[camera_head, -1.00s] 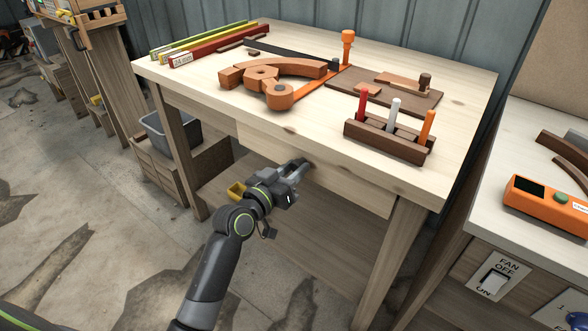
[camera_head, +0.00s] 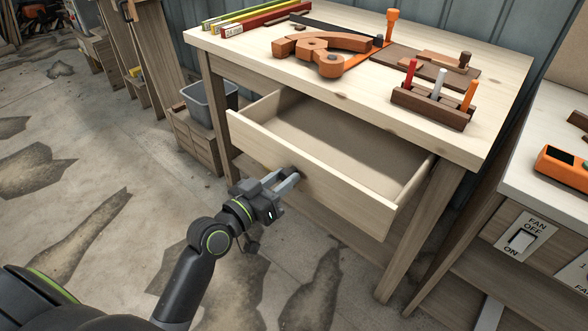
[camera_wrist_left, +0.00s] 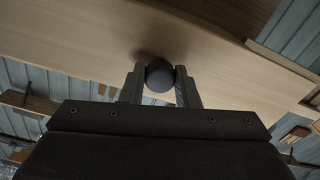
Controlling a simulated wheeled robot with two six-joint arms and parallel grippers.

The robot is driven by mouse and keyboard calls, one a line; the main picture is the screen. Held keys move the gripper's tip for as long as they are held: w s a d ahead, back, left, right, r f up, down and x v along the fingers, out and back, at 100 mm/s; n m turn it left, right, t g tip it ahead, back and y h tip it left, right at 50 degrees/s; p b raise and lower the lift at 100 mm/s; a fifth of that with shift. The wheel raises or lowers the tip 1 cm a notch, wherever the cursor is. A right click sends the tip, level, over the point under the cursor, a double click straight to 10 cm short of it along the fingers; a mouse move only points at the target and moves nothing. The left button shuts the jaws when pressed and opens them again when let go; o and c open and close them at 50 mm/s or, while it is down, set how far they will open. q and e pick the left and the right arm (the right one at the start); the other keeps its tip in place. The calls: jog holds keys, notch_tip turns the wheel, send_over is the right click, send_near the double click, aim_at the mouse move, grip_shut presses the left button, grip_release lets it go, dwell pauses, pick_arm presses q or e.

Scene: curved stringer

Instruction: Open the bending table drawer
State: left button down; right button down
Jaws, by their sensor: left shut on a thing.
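The bending table (camera_head: 340,97) stands in the middle of the head view. Its wooden drawer (camera_head: 345,185) is pulled well out towards me, and its inside looks empty. My left gripper (camera_head: 289,180) is at the middle of the drawer front, shut on the dark round drawer knob. In the left wrist view the knob (camera_wrist_left: 159,75) sits between the two fingers, in front of the pale drawer front (camera_wrist_left: 90,50). My right gripper is not in view.
On the tabletop are a curved wooden bending form (camera_head: 325,45), a pen holder (camera_head: 430,105) and coloured strips (camera_head: 250,18). A grey bin (camera_head: 208,103) stands left of the table. Floor in front is clear.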

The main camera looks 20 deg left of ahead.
pick_arm(q)
jog(key=shift+s+a, duration=0.15)
jog(key=shift+s, duration=0.3)
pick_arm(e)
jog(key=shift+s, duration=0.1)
pick_arm(q)
jog(key=c, duration=1.1)
grip_release()
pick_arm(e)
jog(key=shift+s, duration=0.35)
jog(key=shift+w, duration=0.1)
